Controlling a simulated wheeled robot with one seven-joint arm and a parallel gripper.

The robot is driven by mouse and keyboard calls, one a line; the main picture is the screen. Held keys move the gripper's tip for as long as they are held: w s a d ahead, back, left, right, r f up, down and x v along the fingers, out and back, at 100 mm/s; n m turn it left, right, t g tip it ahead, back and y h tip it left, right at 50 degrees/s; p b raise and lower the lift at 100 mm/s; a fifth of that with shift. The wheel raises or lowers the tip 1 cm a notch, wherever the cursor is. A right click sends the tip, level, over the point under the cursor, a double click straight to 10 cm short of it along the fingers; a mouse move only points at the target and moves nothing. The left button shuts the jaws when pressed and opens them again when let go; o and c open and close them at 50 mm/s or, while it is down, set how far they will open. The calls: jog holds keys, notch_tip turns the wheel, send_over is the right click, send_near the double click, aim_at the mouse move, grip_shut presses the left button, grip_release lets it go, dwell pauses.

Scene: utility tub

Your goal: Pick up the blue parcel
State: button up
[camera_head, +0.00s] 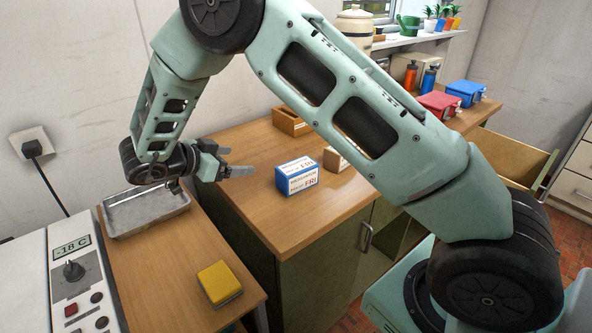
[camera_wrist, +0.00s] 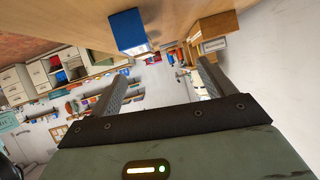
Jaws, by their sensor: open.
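The blue parcel (camera_head: 297,176) is a small box with a white label reading FRI, standing near the left edge of the wooden cabinet top. My gripper (camera_head: 240,171) is to the left of the parcel in the head view, with its fingers pointing toward it. The fingers are apart and empty. My gripper (camera_wrist: 160,82) is open there with nothing between the fingers.
A tan box (camera_head: 335,160) stands just behind the parcel, partly hidden by my arm. A wooden box (camera_head: 290,121) is at the back. A metal tray (camera_head: 146,212) and a yellow block (camera_head: 219,283) are on the lower table. Red (camera_head: 440,104) and blue (camera_head: 466,92) containers stand farther right.

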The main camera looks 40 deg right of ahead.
jog(key=s+d+m+g, duration=0.1)
jog(key=s+g, duration=0.1)
jog(key=h+p, duration=0.1)
jog(key=p, duration=0.3)
send_near(296, 166)
jog(key=x, duration=0.5)
jog(key=shift+w+d, duration=0.1)
jog(key=shift+w, duration=0.2)
jog(key=x, duration=0.1)
jog(key=p+x, duration=0.2)
jog(key=x, duration=0.1)
jog(key=shift+s+r, duration=0.1)
jog(key=shift+s, duration=0.2)
jog(key=shift+d+f+p, duration=0.35)
jog(key=shift+d+f, duration=0.05)
jog(key=shift+d, duration=0.2)
jog(key=c, duration=1.2)
